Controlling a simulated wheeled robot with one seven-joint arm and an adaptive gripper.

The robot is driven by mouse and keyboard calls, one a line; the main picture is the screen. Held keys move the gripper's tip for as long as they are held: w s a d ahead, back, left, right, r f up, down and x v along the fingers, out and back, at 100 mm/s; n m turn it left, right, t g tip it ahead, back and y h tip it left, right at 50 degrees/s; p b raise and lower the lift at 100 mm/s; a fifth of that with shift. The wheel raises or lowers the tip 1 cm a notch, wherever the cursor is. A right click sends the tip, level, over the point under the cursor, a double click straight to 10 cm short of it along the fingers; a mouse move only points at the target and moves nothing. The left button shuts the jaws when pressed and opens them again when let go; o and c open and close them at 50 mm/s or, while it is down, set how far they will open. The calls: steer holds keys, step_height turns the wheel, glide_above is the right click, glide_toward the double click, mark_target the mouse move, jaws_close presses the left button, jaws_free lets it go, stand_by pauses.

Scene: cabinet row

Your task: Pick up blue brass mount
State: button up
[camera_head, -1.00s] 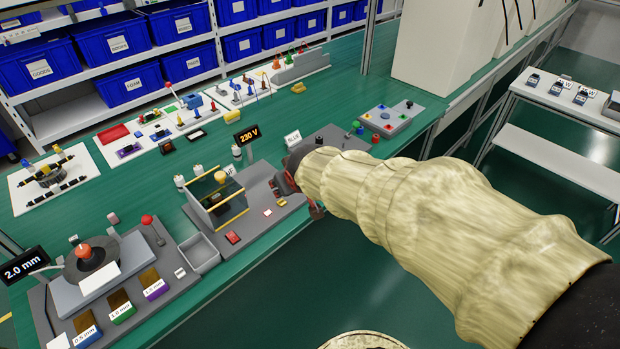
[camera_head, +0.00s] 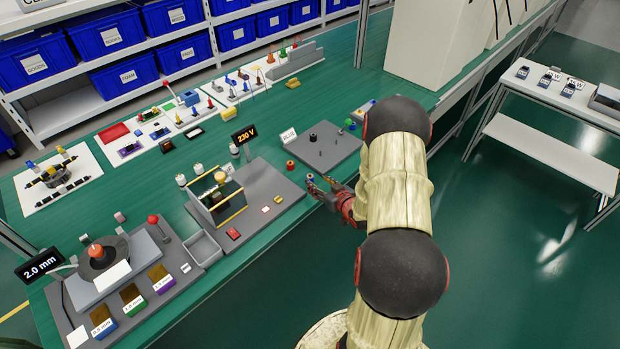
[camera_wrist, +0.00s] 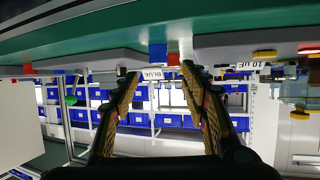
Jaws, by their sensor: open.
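In the wrist view, which looks upside down, a small blue piece (camera_wrist: 158,52), likely the blue brass mount, shows between and beyond my fingertips. A small red piece (camera_wrist: 173,59) is close beside it. My gripper (camera_wrist: 160,72) is open and nothing is between its fingers. In the head view my gripper (camera_head: 320,181) is at the bench's front edge, near the grey board. The red piece (camera_head: 290,165) stands at the board's left side. A small bluish spot by my fingertips may be the blue piece; I cannot tell.
A grey station with a clear-walled box (camera_head: 221,205) is to the left. The floor in front of the bench is clear.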

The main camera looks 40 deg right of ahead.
mark_target(311, 177)
steer(key=b+x, duration=0.1)
steer(key=x, duration=0.2)
steer(key=b+x, duration=0.1)
steer(key=x, duration=0.2)
steer(key=shift+s+d+f, duration=0.1)
steer(key=shift+s+f, duration=0.1)
steer(key=shift+f, duration=0.1)
steer(key=shift+w+d+f, duration=0.1)
steer(key=shift+w, duration=0.3)
steer(key=shift+c, duration=0.8)
steer(key=c, duration=1)
